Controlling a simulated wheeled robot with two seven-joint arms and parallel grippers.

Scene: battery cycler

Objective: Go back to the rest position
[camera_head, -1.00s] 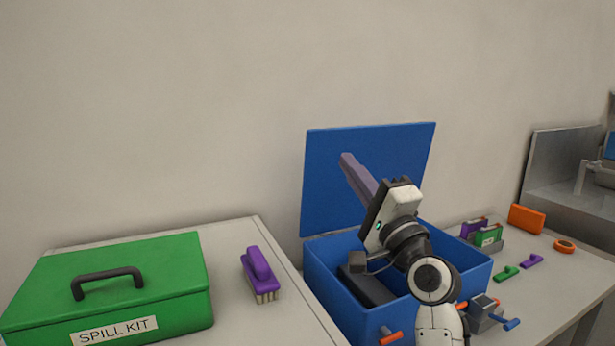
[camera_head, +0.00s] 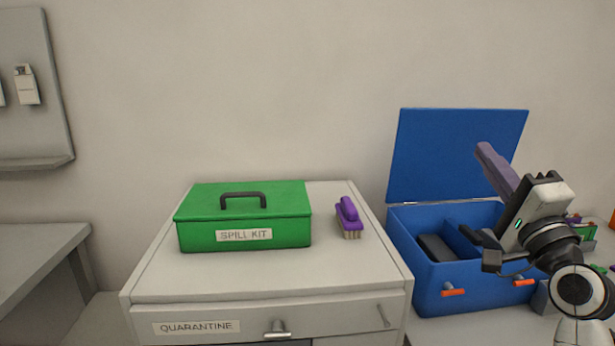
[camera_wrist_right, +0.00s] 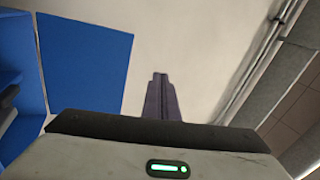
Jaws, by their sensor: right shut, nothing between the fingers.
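My right gripper (camera_head: 497,170) is raised in front of the open blue box (camera_head: 440,285), its purple-grey fingers pointing up and to the left across the box's lid. The fingers are shut together with nothing between them; they also show in the right wrist view (camera_wrist_right: 161,98), against the bare wall. The blue lid (camera_head: 455,150) stands upright behind the box and shows at the left of the wrist view. A dark block lies inside the box. My left gripper is in neither view.
A green spill kit case (camera_head: 245,215) and a purple brush (camera_head: 349,218) stand on the grey quarantine cabinet (camera_head: 165,278) left of the box. A grey bench (camera_head: 35,250) is at the far left. Small coloured items sit right of the box, partly behind my right arm.

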